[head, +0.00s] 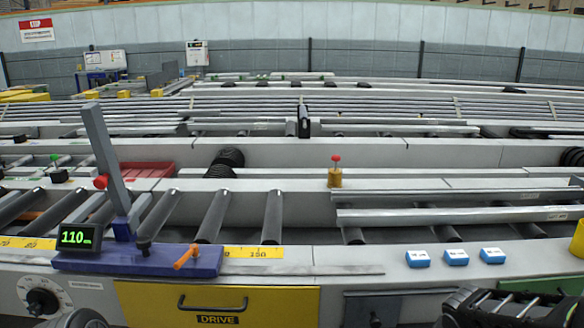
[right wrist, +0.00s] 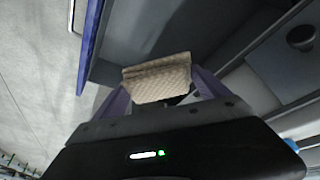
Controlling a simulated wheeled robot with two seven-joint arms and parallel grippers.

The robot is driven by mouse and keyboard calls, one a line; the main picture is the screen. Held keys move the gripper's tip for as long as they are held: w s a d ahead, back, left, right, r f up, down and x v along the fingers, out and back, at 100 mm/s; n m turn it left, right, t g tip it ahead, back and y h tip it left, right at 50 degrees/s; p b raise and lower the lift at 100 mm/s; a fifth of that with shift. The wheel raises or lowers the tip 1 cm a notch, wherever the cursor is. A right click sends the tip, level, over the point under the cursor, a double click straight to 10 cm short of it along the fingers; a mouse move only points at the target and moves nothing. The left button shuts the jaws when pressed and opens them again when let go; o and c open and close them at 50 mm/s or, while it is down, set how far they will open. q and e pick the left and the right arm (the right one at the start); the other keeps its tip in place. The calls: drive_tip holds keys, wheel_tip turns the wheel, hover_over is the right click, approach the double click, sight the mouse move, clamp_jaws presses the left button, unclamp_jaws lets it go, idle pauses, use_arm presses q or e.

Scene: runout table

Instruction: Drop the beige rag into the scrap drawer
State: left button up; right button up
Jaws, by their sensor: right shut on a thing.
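The beige rag (right wrist: 157,78) shows in the right wrist view as a folded, textured piece. My right gripper (right wrist: 160,88) is shut on it, with a purple finger at each side. Beyond the rag is a grey, box-like recess (right wrist: 200,25), and a dark round knob (right wrist: 302,37) shows to its right; I cannot tell for sure whether this is the scrap drawer. In the head view a grey front with a dark knob (head: 385,308) sits at the bottom, right of the yellow drawer. My right arm is at the bottom right there and hides the rag. My left gripper is not in view.
The yellow drawer (head: 218,303) marked DRIVE looks shut. Above it stands a blue stop fixture (head: 140,262) with a display reading 110. Several blue-and-white blocks (head: 456,257) sit on the front ledge. Rollers (head: 213,215) and rails lie behind.

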drive_tip(key=shift+f+b, duration=0.9)
drive_tip(key=shift+f, duration=1)
drive_tip(key=o, duration=1.1)
drive_tip(key=shift+c, duration=0.2)
drive_tip(key=shift+r, duration=0.1)
drive_tip(key=p+v, duration=0.1)
drive_tip(key=v, duration=0.6)
drive_tip(key=shift+r, duration=0.25)
drive_tip(key=shift+s+a, duration=0.15)
drive_tip(key=shift+s, duration=0.05)
